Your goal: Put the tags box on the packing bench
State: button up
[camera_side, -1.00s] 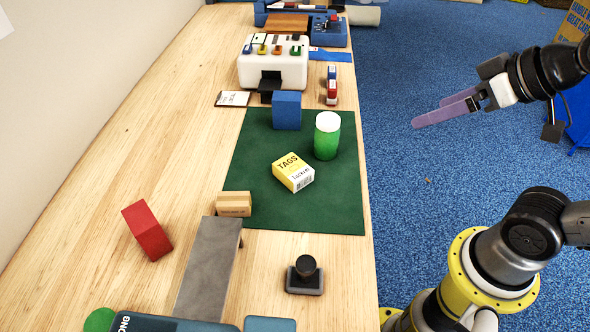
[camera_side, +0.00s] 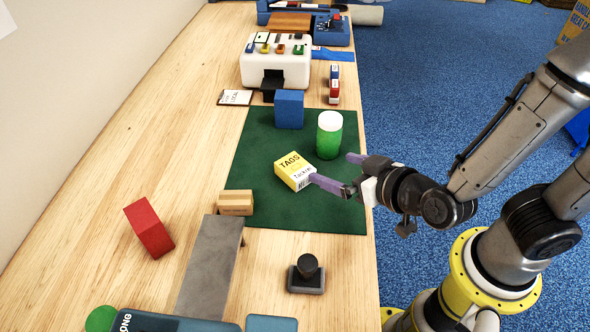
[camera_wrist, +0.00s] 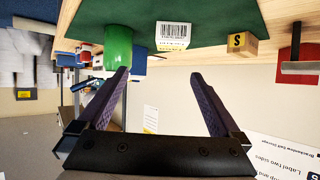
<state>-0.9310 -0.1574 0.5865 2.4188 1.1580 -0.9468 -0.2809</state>
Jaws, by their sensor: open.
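The tags box (camera_side: 293,171), yellow with a white label side, lies on the green mat (camera_side: 258,150). In the wrist view its white barcode side (camera_wrist: 173,35) faces me, beyond my fingertips and sideways between them. My gripper (camera_side: 330,168) is open and empty, low over the mat's right part, its purple fingers pointing at the box. In the side view the nearer fingertip meets the box's right edge; I cannot tell whether it touches. The wooden bench top (camera_side: 120,200) carries all this. A grey raised slab (camera_side: 208,268) stands on it at the front.
A green cylinder with a white lid (camera_side: 329,136) stands close to the farther finger. A blue cube (camera_side: 289,109) is behind the box, a small brown carton (camera_side: 236,203) at front left. A red block (camera_side: 149,228) and a black-knobbed stamp (camera_side: 306,272) stand nearer. Bare wood lies left.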

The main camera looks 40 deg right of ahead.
aim_at(295, 166)
jog(key=shift+s+a+f+n+y, duration=0.2)
jog(key=shift+s+a+f+n, duration=0.1)
jog(key=shift+a, duration=0.2)
jog(key=shift+s+a+f+n+y, duration=0.2)
jog(key=shift+s+a, duration=0.05)
jog(key=shift+a, duration=0.25)
jog(key=shift+w+f, duration=0.1)
jog(key=shift+w, duration=0.2)
jog(key=x, duration=0.7)
jog(key=shift+w+f, duration=0.2)
jog(key=shift+w, duration=0.15)
jog(key=shift+d+x, duration=0.15)
jog(key=shift+x, duration=1.15)
jog(key=shift+d+x, duration=0.15)
jog(key=shift+x, duration=1.15)
jog(key=c, duration=1.5)
jog(key=shift+r, duration=0.15)
